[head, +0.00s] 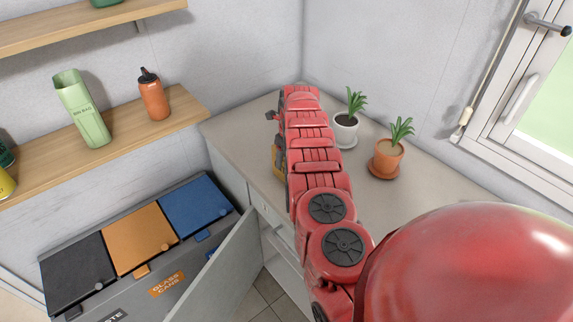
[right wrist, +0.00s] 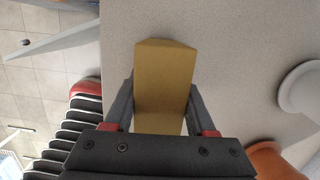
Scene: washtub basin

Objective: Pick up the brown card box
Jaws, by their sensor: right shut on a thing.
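The brown card box (right wrist: 164,72) is between the two dark fingers of my right gripper (right wrist: 161,90) in the right wrist view. The fingers press on its two sides, so the gripper is shut on it. The grey counter shows behind the box; I cannot tell whether the box touches it. In the head view only a thin yellow-brown sliver of the box (head: 276,161) shows left of my red right arm, near the counter's front edge. The arm hides the rest and most of the gripper. My left gripper is not in view.
A white pot plant (head: 345,132) and an orange pot plant (head: 386,158) stand on the counter (head: 245,127) right of my arm. An open cabinet door (head: 217,272) juts out below, beside the recycling bins (head: 140,238). Shelves hang on the left wall.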

